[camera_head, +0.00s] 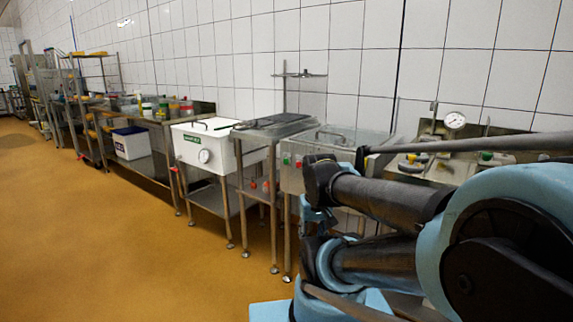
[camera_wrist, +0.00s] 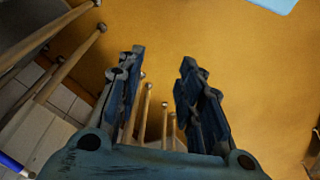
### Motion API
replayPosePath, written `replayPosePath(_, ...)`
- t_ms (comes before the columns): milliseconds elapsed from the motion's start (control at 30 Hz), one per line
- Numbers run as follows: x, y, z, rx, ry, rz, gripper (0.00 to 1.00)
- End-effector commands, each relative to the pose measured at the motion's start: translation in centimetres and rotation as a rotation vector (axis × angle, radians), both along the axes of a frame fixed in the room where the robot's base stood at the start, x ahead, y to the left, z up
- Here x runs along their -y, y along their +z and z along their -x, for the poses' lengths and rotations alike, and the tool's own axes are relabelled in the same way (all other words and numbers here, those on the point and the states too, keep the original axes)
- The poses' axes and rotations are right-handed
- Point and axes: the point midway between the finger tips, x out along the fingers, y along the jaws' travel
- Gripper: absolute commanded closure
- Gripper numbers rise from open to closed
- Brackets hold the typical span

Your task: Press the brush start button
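A green button (camera_head: 286,158) and a red button (camera_head: 298,162) sit side by side on the front of a metal box (camera_head: 322,180) in the head view, just left of my arm. Another green button (camera_head: 486,156) shows on a unit at the right, behind my arm. I cannot read a label saying which is the brush start. My gripper (camera_wrist: 162,62) is open and empty in the wrist view, its two fingers apart above the orange floor. No button shows in the wrist view. My arm hides part of the metal box's front.
A white tub (camera_head: 215,150) with a green label and a steel stand (camera_head: 270,133) are left of the metal box. A pressure gauge (camera_head: 455,120) is at the right. Table legs (camera_wrist: 75,55) stand close in the wrist view. Open floor (camera_head: 90,240) lies to the left.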

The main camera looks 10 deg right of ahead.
Motion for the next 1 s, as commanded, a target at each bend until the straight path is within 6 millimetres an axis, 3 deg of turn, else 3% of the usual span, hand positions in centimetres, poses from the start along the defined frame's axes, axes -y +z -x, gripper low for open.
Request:
replayPosePath(400,0.00,0.00,0.00,0.000,0.000,0.000,0.66)
replayPosePath(567,0.00,0.00,0.00,0.000,0.000,0.000,1.00)
replayPosePath(1000,0.00,0.00,0.00,0.000,0.000,0.000,1.00)
